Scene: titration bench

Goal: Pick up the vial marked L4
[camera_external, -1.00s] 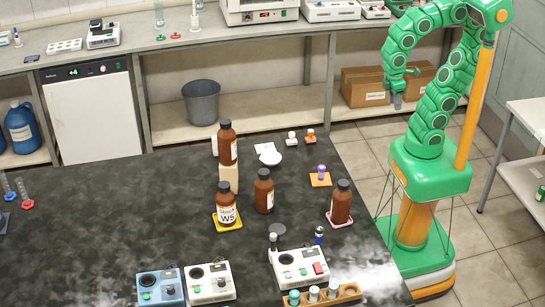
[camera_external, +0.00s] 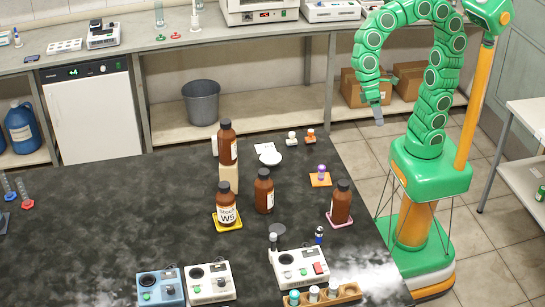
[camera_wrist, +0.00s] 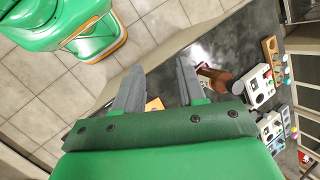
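I cannot read L4 on any vial. Small vials (camera_external: 314,294) stand in a wooden rack (camera_external: 349,292) at the bench's front right. A vial with a blue cap (camera_external: 319,236) stands behind the white instrument. A small purple-topped vial (camera_external: 321,172) is on an orange mat (camera_external: 317,183) near the right edge. My gripper (camera_external: 378,117) is in the air right of the bench, apart from all vials. In the wrist view my gripper (camera_wrist: 157,76) is open and empty, and part of the orange mat (camera_wrist: 153,104) shows between the fingers.
Brown bottles (camera_external: 341,202) stand on the dark bench (camera_external: 120,220), one of them on a pink mat. A white instrument (camera_external: 299,268) stands at the front right. A white dish (camera_external: 270,158) lies near the back edge. The bench's left part is mostly clear.

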